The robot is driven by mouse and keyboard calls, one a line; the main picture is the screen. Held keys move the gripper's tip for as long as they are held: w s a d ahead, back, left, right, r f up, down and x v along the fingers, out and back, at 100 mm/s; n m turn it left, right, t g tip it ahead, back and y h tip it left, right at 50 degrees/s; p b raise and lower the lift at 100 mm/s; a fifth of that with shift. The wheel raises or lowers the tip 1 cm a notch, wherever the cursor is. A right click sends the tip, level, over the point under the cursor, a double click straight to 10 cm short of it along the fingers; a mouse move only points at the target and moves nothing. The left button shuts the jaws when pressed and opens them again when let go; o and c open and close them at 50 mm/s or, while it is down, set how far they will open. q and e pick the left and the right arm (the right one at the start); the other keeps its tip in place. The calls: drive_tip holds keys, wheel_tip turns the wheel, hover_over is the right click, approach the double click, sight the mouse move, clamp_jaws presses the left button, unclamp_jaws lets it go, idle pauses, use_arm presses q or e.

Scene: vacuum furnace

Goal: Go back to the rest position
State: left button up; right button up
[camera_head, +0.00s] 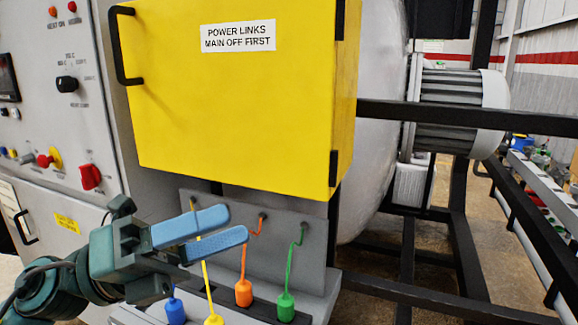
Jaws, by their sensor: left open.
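My left gripper (236,224) comes in from the lower left. Its two blue fingers are apart, with a narrow gap, and nothing shows between them. They point right, below the yellow power links cover (240,100) and in front of the grey panel with the coloured leads. The fingers cover part of the yellow lead (207,280). My right gripper is not in view.
Blue (175,310), yellow, orange (243,292) and green (286,305) plugs stand in a row close to the gripper. The control panel (50,130) with knobs is at left. Black frame bars (460,115) cross at right, before the furnace vessel (378,120).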

use_arm(q)
drive_tip(key=w+a+f+n+t+y, duration=0.25)
drive_tip(key=w+n+t+y, duration=0.2)
drive_tip(key=n+t, duration=0.55)
drive_tip(key=w+a+f+n+t+y, duration=0.25)
drive_tip(key=a+n+t+y, duration=0.35)
drive_tip(key=n, duration=0.6)
drive_tip(key=a+f+n+g+y, duration=0.2)
drive_tip(key=a+f+n+y, duration=0.1)
drive_tip(key=f+n+y, duration=0.4)
drive_tip(key=a+f+n+g+y, duration=0.2)
drive_tip(key=f+n+y, duration=0.3)
drive_tip(key=f, duration=0.4)
drive_tip(key=s+f+n+g+h, duration=0.2)
drive_tip(key=s+f+n+g, duration=0.4)
drive_tip(key=s+f+g, duration=0.95)
drive_tip(key=w+d+f+m+t+h+p, duration=0.1)
drive_tip(key=d+f+t+h+p, duration=0.1)
drive_tip(key=d+f+t, duration=0.5)
drive_tip(key=t, duration=0.3)
drive_tip(key=shift+w+d+f+h, duration=0.15)
drive_tip(key=shift+w+f+h, duration=0.2)
drive_tip(key=shift+w+f, duration=0.05)
